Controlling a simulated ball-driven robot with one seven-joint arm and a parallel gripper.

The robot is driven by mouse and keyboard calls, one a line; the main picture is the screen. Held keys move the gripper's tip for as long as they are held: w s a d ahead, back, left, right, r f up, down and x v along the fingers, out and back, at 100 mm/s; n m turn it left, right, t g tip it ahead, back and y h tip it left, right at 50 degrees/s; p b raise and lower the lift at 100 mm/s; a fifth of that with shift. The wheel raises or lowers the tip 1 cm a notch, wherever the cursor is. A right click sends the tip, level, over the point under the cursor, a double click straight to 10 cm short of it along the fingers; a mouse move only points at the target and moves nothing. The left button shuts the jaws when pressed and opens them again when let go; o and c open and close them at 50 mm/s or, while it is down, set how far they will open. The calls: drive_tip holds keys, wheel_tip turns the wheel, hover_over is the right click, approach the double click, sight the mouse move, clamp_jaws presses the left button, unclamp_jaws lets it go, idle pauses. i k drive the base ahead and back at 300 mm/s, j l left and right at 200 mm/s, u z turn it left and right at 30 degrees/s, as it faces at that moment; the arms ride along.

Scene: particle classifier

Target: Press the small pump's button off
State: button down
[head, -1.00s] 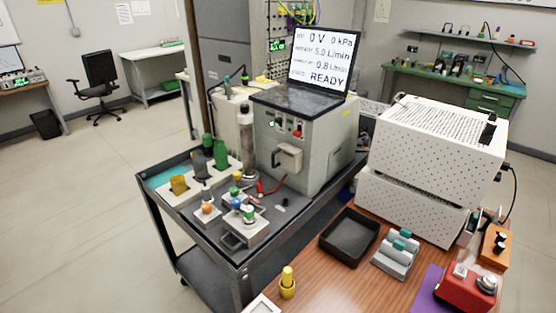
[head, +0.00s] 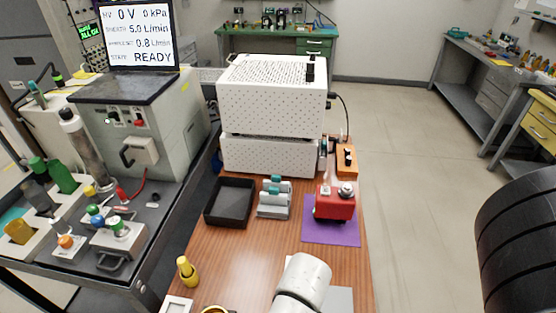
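A small red device (head: 335,204) with a silver round part (head: 346,189) on top sits on a purple mat (head: 331,234) at the right side of the wooden table. It looks like the small pump, but I cannot be sure. Its button is too small to make out. An orange box (head: 346,160) with a black part on top stands just behind it. My gripper is not in view; a white rounded arm link, likely mine, shows at the bottom centre.
A black tray (head: 230,203) and a grey rack with teal-capped pieces (head: 273,197) lie left of the red device. A perforated white instrument (head: 270,110) stands behind. A yellow bottle (head: 187,271) stands front left. Left is a cart (head: 75,262) with bottles; open floor lies right.

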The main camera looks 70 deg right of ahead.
sight(324, 190)
drive_tip(key=z, duration=1.4)
